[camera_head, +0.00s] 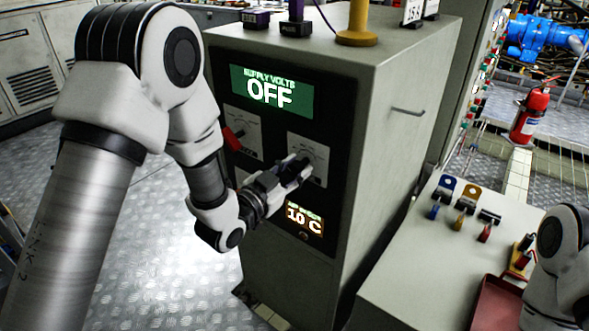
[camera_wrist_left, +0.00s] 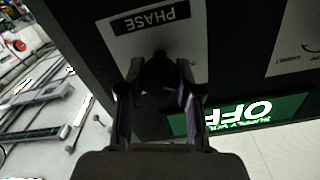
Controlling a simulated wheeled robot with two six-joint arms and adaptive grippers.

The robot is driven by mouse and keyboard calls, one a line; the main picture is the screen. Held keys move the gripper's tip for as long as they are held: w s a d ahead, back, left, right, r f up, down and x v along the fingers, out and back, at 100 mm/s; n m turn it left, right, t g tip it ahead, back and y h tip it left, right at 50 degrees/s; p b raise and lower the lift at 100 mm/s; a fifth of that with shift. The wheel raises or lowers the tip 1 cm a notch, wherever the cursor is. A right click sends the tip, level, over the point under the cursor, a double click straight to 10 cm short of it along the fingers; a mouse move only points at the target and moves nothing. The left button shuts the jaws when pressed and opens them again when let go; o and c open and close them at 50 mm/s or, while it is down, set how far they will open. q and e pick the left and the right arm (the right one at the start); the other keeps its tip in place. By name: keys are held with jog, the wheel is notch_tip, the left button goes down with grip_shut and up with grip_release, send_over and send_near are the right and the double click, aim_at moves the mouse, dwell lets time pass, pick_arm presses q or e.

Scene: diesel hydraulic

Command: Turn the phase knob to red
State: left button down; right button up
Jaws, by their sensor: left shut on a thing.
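The phase knob (camera_wrist_left: 158,60) is a dark knob on a pale plate labelled PHASE (camera_wrist_left: 150,22) in the left wrist view. My left gripper (camera_head: 298,170) is at the right-hand dial plate (camera_head: 318,152) on the grey cabinet's black front panel. In the left wrist view its two fingers (camera_wrist_left: 157,85) are on either side of the knob, shut on it. The fingers hide most of the knob, and I cannot tell which mark it points to. My right gripper is out of view.
A red knob (camera_head: 232,139) is on the left-hand dial. A bench with connectors (camera_head: 400,285) and a red tray (camera_head: 497,305) stand to the right. A fire extinguisher (camera_head: 530,115) stands behind.

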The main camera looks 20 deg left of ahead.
pick_arm(q)
jog(key=m+b, duration=0.3)
jog(key=m, duration=0.2)
jog(key=shift+f, duration=0.15)
jog(key=shift+m+b, duration=0.65)
jog(key=shift+m, duration=0.65)
jog(key=c, duration=0.8)
grip_release()
jog(key=shift+s, duration=0.1)
jog(key=v, duration=0.7)
jog(key=shift+s, duration=0.15)
